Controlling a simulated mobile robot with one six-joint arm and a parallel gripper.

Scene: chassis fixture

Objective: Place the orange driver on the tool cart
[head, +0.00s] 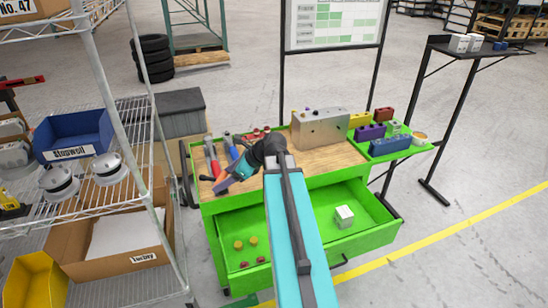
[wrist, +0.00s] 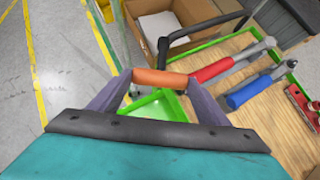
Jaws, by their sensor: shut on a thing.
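The orange driver (wrist: 160,77) spans the gap between my two fingertips in the wrist view, and my gripper (wrist: 160,84) is shut on it. In the head view a small orange part of the driver (head: 222,186) shows at the end of my gripper (head: 226,181), near the left front corner of the cart top. The green tool cart (head: 205,207) has a wooden top (head: 337,158), which also shows in the wrist view (wrist: 238,47). Whether the driver touches the top is unclear. My arm hides part of the cart.
Red-handled (wrist: 212,70) and blue-handled (wrist: 247,92) tools lie on the cart top right of the driver. A grey metal box (head: 320,129) stands at the back. The open drawer (head: 365,228) juts out in front. A wire shelf (head: 105,200) stands left.

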